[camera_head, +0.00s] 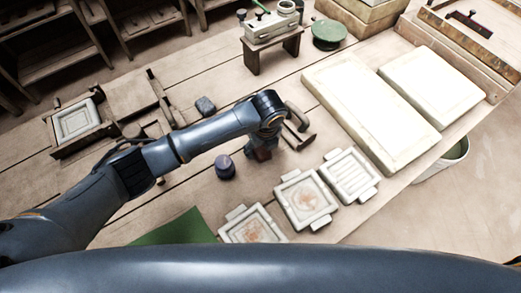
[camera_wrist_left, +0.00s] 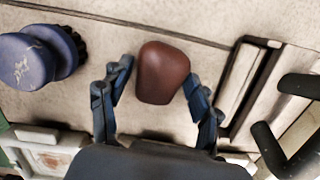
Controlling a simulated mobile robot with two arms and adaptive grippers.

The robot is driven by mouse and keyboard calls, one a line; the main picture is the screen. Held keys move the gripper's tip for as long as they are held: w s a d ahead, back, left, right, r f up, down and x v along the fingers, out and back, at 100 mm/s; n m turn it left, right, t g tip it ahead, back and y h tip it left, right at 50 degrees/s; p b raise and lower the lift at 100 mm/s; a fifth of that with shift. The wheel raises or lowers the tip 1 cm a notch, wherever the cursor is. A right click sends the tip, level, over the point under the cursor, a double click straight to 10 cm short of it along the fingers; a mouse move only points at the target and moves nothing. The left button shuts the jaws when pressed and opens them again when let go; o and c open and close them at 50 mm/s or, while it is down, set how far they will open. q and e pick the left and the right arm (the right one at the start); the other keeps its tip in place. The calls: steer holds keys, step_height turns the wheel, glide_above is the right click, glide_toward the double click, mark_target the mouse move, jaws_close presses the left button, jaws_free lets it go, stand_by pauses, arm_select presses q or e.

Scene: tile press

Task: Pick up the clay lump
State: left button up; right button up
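The clay lump (camera_wrist_left: 162,72) is a smooth reddish-brown block with rounded corners, lying on the wooden table top. In the head view only a little of the clay lump (camera_head: 263,154) shows below my left gripper (camera_head: 259,148). In the wrist view my left gripper (camera_wrist_left: 158,82) is open, with one blue finger on each side of the lump. A narrow gap shows on the left side; on the right the fingertip is very close to the lump, and I cannot tell whether it touches. My right gripper is not in view.
A dark blue knobbed object (camera_wrist_left: 38,57) stands left of the lump, also in the head view (camera_head: 225,167). A dark curved handle (camera_wrist_left: 292,120) and a flat framed tool (camera_wrist_left: 248,85) lie close on the right. Several pale tile moulds (camera_head: 305,199) sit nearby, with large slabs (camera_head: 368,110) beyond.

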arm_select(q)
steer(key=c, duration=0.9)
steer(key=shift+r, duration=0.15)
